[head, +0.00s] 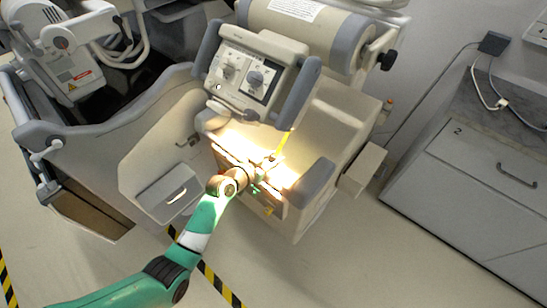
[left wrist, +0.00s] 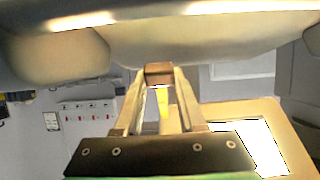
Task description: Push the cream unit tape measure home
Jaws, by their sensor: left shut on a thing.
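The cream unit (head: 330,120) is a wheeled machine with a grey-handled control panel. A yellow tape strip (head: 284,142), which looks like the tape measure, runs down from below the panel. My left gripper (head: 268,164) is at the lower end of this strip, over the brightly lit front of the unit. In the left wrist view my fingers (left wrist: 159,76) close together on a small brown block (left wrist: 159,68). The yellow strip also shows between the fingers there (left wrist: 163,108). Glare and the gripper hide where the strip ends. My right gripper is out of view.
The control panel (head: 243,75) and its grey handles stand just above my gripper. A grey pad (head: 316,181) is close on the right. Another covered cart (head: 95,120) stands left. A grey drawer cabinet (head: 480,180) is at right. The floor in front is open.

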